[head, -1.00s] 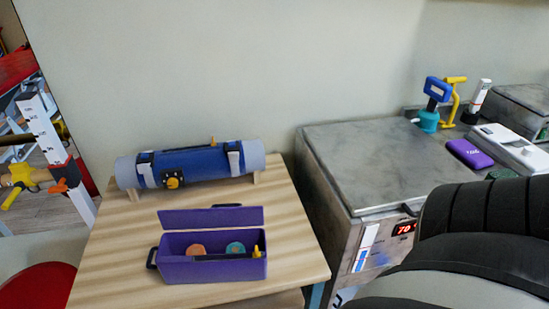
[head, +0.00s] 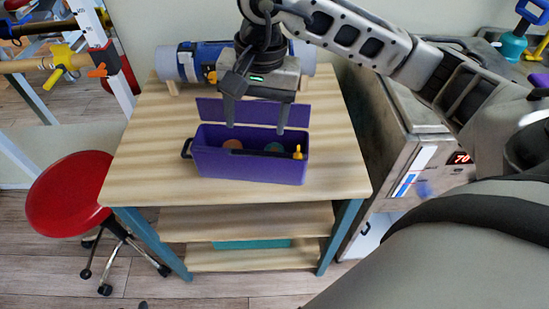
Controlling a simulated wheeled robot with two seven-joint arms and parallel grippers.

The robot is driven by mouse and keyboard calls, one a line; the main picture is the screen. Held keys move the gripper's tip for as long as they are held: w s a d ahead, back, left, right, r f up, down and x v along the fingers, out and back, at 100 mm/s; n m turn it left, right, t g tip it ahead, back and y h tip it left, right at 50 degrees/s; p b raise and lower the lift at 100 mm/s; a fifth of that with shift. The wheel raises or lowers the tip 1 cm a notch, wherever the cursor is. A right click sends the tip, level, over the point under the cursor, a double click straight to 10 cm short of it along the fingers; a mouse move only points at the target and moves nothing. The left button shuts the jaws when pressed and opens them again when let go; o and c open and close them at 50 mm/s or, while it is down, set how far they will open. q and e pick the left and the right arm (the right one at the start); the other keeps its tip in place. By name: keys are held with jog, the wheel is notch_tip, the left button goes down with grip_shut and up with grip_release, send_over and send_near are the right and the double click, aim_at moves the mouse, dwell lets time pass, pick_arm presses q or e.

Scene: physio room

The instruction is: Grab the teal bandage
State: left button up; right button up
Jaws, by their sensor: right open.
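The teal bandage (head: 273,153) is a small roll lying inside the purple box (head: 245,169), in its right part; only its top shows over the wall. An orange roll (head: 233,144) lies in the same box to its left. The box stands on the wooden table with its lid (head: 252,111) raised at the back. My right gripper (head: 255,127) hangs over the box, fingers pointing down and spread apart, with nothing between them. Its fingertips are near the box's opening; I cannot tell their exact height. My left gripper is not in view.
A blue rolled mat (head: 198,62) lies on a stand at the back of the wooden table (head: 140,165). A steel cabinet (head: 400,150) stands close on the right. A red stool (head: 68,190) is at the left. The table's front strip is clear.

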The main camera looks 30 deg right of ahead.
jog(key=w+d+r+h, duration=0.1)
jog(key=d+h, duration=0.1)
jog(key=d, duration=0.2)
send_over(274, 149)
jog(key=s+a, duration=0.1)
jog(key=s, duration=0.1)
jog(key=shift+t, duration=0.4)
jog(key=f, duration=0.8)
jog(key=shift+w+a+f, duration=0.1)
jog(key=shift+w+f, duration=0.1)
jog(key=shift+f, duration=0.2)
jog(key=shift+w+d+f+p, duration=0.15)
jog(key=shift+w+f, duration=0.05)
jog(key=shift+f, duration=0.8)
jog(key=shift+w+d+f+p, duration=0.15)
jog(key=shift+f+p, duration=0.05)
jog(key=shift+f, duration=0.85)
jog(key=shift+w+d+f+p, duration=0.15)
jog(key=shift+w+f, duration=0.05)
jog(key=shift+f, duration=0.8)
jog(key=c, duration=1.3)
jog(key=shift+r, duration=0.1)
